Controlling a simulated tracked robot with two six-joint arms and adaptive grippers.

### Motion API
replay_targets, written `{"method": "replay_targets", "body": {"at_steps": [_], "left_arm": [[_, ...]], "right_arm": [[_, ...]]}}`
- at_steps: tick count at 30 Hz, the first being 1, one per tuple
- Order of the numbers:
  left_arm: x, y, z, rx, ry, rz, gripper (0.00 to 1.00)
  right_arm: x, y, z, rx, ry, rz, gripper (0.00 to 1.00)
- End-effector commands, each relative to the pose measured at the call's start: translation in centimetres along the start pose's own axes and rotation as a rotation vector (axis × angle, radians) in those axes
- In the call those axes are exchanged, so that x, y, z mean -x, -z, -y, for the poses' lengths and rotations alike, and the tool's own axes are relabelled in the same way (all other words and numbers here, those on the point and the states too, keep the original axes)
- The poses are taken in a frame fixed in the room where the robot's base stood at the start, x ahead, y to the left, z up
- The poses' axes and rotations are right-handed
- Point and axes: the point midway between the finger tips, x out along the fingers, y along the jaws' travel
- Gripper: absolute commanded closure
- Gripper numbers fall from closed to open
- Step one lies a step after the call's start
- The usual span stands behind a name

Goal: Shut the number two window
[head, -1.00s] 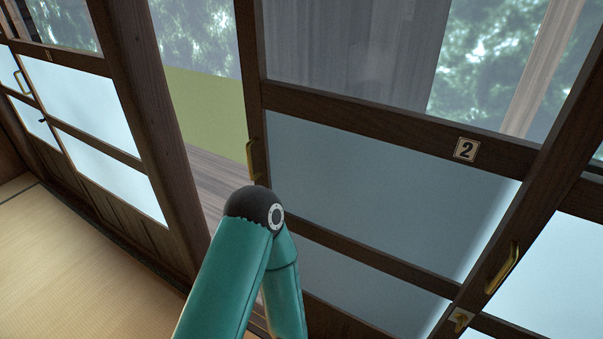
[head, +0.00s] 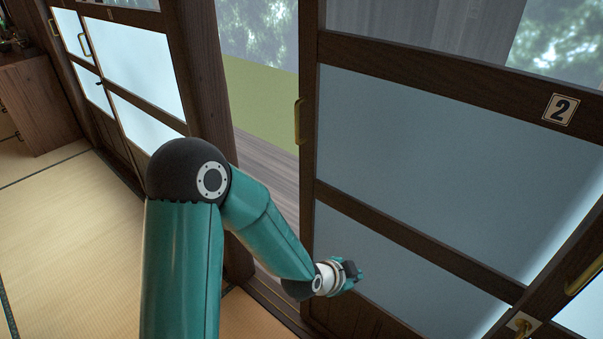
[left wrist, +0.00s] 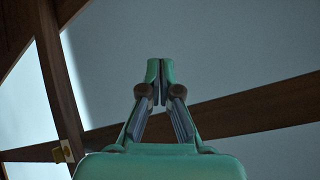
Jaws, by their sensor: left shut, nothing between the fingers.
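The number two window (head: 430,150) is a dark wood sliding panel with frosted panes and a "2" plate (head: 560,109). A brass handle (head: 299,121) sits on its left edge. An open gap (head: 265,150) lies between that edge and the dark post on the left. My left gripper (head: 358,272) is in front of the window's lower part, below and right of the handle. In the left wrist view its fingers (left wrist: 160,70) are shut and empty, with the frosted pane and a wood rail (left wrist: 250,110) beyond. I cannot tell whether it touches the panel. My right gripper is not in view.
A thick wood post (head: 208,70) stands left of the gap. Another window (head: 130,60) with brass handles is farther left. A brass latch (head: 522,324) and a handle (head: 584,277) are at the lower right. A wooden cabinet (head: 35,105) stands far left; the tatami (head: 75,240) is clear.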

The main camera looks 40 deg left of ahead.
Motion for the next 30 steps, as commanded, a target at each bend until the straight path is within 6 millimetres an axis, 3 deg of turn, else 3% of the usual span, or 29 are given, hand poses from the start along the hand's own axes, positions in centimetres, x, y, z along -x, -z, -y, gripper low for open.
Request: {"method": "replay_targets", "body": {"at_steps": [1,3,6,10,15,20,30], "left_arm": [[0.0,-0.1,3.3,-0.131,0.118,-0.061,1.00],[2.1,1.1,7.6,-0.330,0.277,-0.109,1.00],[6.2,2.4,12.5,-0.589,0.499,-0.121,1.00],[11.7,3.4,16.4,-0.845,0.731,-0.076,1.00],[16.2,4.2,18.4,-1.022,0.895,-0.006,1.00],[16.8,4.8,19.3,-1.066,0.929,0.016,1.00],[13.0,7.2,23.1,-1.064,0.925,0.015,1.00]], "right_arm": [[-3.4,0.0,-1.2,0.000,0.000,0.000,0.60],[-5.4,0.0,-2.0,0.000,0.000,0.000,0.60],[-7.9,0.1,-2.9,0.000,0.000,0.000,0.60],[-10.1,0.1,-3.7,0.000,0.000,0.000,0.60],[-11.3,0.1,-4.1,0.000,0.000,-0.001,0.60],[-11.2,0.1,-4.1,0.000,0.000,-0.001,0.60],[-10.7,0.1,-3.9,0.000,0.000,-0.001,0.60]]}}
